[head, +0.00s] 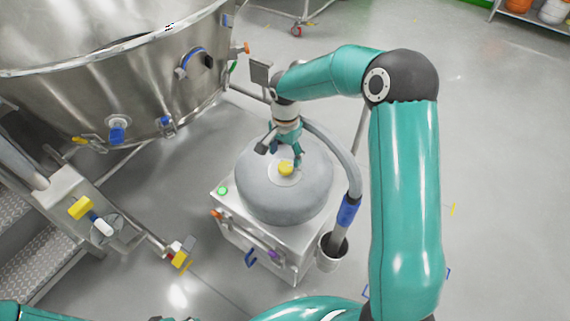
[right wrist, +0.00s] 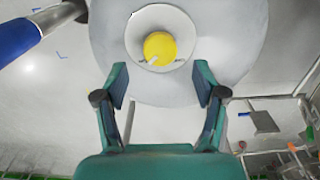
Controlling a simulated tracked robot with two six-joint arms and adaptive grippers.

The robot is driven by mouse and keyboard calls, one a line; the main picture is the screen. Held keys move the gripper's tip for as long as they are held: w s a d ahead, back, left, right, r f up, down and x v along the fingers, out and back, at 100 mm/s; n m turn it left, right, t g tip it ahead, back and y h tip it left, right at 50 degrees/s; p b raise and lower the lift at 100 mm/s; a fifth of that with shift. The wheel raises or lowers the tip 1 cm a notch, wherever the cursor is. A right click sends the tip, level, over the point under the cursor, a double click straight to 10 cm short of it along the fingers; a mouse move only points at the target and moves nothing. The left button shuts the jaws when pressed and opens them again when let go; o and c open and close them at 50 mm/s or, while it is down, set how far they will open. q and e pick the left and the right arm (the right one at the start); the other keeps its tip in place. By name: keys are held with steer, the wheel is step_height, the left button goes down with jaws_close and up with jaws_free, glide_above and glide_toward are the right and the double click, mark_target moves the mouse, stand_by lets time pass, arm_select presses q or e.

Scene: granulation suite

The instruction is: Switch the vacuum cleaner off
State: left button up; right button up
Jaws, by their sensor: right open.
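The vacuum cleaner (head: 255,229) stands on the floor, a metal box body with a grey domed top (head: 262,200). A yellow knob (head: 286,168) sits on a pale disc on that dome; in the right wrist view the knob (right wrist: 160,47) shows a small white mark at its lower left. A green round light or button (head: 222,190) shows on the body's top left corner. My right gripper (head: 286,150) is above the dome, close to the knob. In the right wrist view its fingers (right wrist: 160,80) are apart and empty, with the knob just beyond them. My left gripper is not clearly visible.
A grey hose with a blue cuff (head: 348,210) curves along the vacuum's right side into a holder cup (head: 332,250). A large steel vessel (head: 120,80) with valves stands at the left. Metal steps (head: 35,265) are at lower left. Floor right of my right arm is clear.

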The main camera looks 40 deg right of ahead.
mark_target(285, 166)
step_height(285, 166, down, 5)
steer(key=shift+r, duration=0.1)
stand_by(0.3)
steer(key=c, duration=1.1)
steer(key=shift+c, duration=0.2)
